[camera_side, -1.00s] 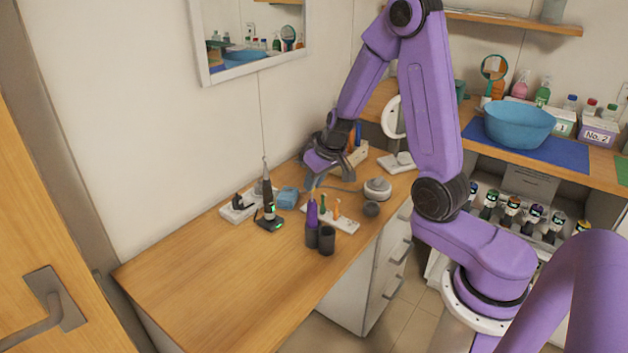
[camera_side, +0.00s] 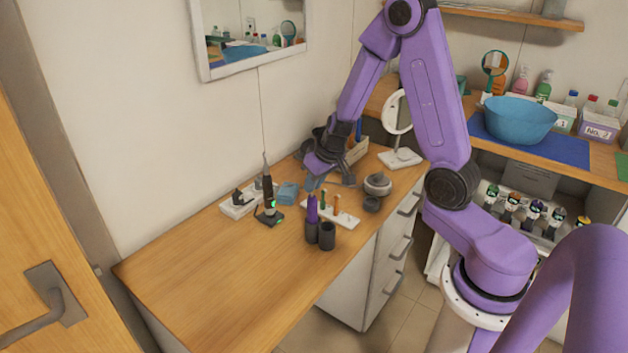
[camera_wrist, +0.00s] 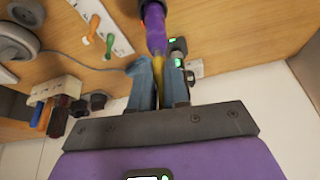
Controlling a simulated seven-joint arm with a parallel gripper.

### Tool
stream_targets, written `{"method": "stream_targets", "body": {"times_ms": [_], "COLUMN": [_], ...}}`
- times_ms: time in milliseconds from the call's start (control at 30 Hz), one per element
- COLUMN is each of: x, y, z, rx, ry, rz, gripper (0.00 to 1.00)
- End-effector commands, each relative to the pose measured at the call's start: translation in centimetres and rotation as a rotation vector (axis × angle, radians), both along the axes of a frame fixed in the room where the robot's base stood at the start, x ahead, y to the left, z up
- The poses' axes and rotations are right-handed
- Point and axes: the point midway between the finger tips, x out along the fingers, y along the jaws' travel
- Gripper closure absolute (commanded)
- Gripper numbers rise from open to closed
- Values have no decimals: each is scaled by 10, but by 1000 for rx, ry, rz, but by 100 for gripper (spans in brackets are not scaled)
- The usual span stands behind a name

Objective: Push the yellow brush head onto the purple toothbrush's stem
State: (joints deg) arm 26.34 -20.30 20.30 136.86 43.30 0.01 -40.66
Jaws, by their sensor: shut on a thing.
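The purple toothbrush (camera_side: 312,212) stands upright in a dark cup near the table's front edge. It also shows at the top of the wrist view (camera_wrist: 155,30). My gripper (camera_side: 313,185) is just above it, shut on the yellow brush head (camera_wrist: 160,72). In the wrist view the two fingers grip the head from both sides. The head is in line with the purple toothbrush's top end and appears to meet it. I cannot tell how far the head sits on the stem, as the fingers and the angle hide the joint.
A second dark cup (camera_side: 327,236) stands beside the first. A white rack (camera_side: 345,219) with green and orange pieces lies behind. A dark toothbrush (camera_side: 268,196) stands on a charger to the left. The table's front left is clear.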

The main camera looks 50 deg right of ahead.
Motion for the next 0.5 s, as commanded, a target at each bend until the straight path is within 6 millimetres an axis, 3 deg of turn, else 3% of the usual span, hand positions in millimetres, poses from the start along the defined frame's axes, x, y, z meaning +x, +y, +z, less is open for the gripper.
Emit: {"method": "stream_targets", "body": {"times_ms": [500], "x": [0], "y": [-1], "z": [-11], "rx": [0], "ry": [0], "rz": [0], "gripper": [100]}}
